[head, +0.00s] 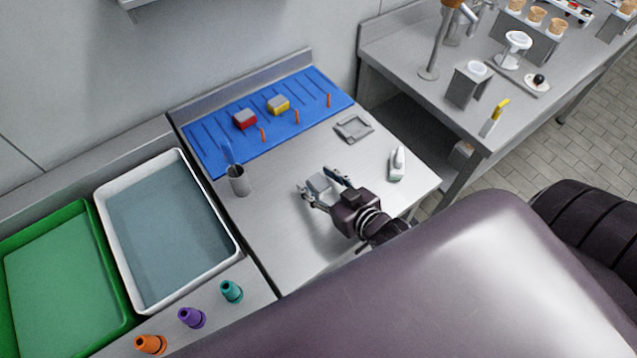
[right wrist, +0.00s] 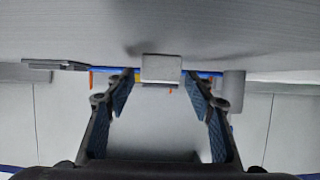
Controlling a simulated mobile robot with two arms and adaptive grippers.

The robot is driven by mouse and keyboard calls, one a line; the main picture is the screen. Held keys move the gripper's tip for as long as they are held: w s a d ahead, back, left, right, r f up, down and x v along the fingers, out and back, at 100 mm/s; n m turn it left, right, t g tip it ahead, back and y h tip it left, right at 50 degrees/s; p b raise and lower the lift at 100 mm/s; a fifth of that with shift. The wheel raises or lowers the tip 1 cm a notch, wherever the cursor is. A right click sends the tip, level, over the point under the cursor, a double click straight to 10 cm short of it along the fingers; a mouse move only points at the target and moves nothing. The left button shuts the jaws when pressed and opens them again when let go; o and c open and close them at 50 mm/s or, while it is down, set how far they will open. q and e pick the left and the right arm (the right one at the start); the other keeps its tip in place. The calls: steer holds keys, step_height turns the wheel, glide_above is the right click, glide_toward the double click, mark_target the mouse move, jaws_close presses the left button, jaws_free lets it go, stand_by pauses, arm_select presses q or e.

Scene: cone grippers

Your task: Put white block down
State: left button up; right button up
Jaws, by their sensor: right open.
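The white block (head: 319,184) is at the middle of the steel table (head: 270,222), between the fingers of my right gripper (head: 316,179) in the head view. The right wrist view is turned over, with the tabletop at its top. There the block (right wrist: 162,68) rests against the tabletop. My right gripper's fingers (right wrist: 160,84) are spread, one on each side of it, with a gap visible on both sides. The block lies near the fingertips, and the fingers do not grip it. My left gripper is not in view.
A blue mat (head: 207,152) at the back bears red (head: 244,119) and yellow (head: 279,105) blocks and orange pegs. A grey cup (head: 239,181) stands left, a small grey tray (head: 353,128) behind, and a white bottle-like item (head: 397,163) right. The table front is clear.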

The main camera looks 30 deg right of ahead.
steer(key=shift+c, duration=0.3)
jaws_close()
steer(key=shift+r, duration=0.1)
